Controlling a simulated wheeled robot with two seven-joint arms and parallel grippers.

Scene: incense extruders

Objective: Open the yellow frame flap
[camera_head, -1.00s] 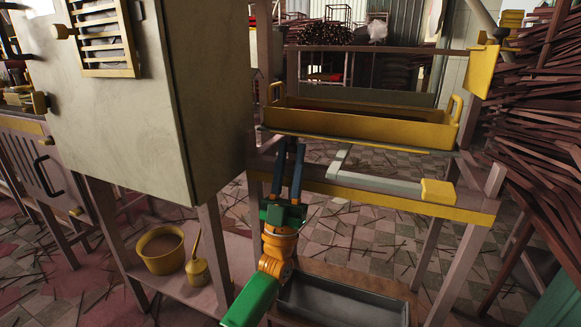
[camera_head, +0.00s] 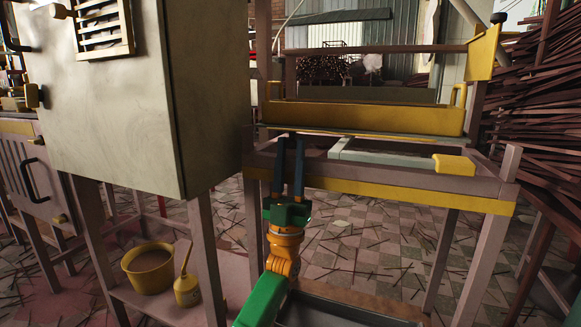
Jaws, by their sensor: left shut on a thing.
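The yellow frame flap (camera_head: 365,118) is a long, shallow yellow frame with a raised handle at its right end. My left gripper (camera_head: 290,140) reaches up from below with two dark blue fingers. Its fingertips meet the front edge near the flap's left end and are shut on it. The exact contact is partly hidden under the edge. My right gripper is not in view.
A yellow block (camera_head: 454,165) and a pale metal bar (camera_head: 385,159) sit on the stand below the flap. A large grey cabinet (camera_head: 125,100) stands close on the left. A yellow bucket (camera_head: 149,270) and oil can (camera_head: 187,290) are on a low shelf. Stacked sticks (camera_head: 540,110) fill the right.

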